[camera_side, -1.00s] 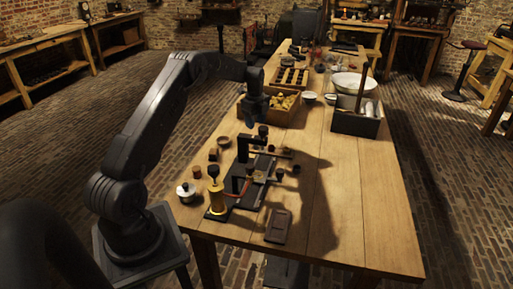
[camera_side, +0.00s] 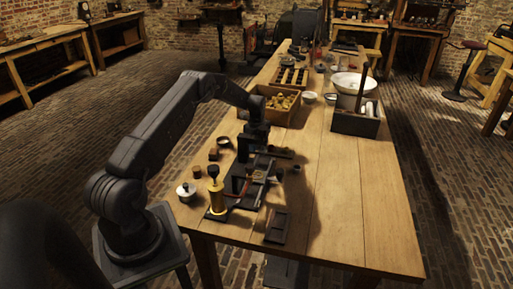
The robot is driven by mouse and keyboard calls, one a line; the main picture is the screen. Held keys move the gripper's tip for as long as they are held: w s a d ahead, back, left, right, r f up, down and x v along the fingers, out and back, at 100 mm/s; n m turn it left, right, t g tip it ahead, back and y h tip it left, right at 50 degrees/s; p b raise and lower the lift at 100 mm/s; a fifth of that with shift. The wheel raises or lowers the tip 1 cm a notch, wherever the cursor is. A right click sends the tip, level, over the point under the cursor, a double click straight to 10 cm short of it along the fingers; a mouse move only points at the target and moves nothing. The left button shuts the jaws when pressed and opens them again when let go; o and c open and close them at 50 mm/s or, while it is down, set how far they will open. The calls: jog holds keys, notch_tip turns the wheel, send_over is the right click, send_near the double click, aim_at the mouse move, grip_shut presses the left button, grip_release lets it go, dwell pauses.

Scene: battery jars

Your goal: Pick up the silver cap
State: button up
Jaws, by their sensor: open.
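A small round silver thing with a dark knob on top, which looks like the silver cap (camera_side: 186,191), sits near the left front edge of the wooden table. My gripper (camera_side: 247,152) is over the dark apparatus in the middle of the table's near part, pointing down. It is up and to the right of the silver cap in the picture and apart from it. My gripper is open; its fingers are small and dark against the apparatus, and I see nothing held in it.
A brass cylinder (camera_side: 216,197) with a dark knob stands right of the cap, on the dark apparatus. A wooden box (camera_side: 252,111) and a dark tote (camera_side: 356,126) stand behind. The table's right side is clear.

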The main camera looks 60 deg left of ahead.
jog(key=shift+c, duration=0.2)
jog(key=c, duration=0.8)
jog(key=shift+c, duration=0.2)
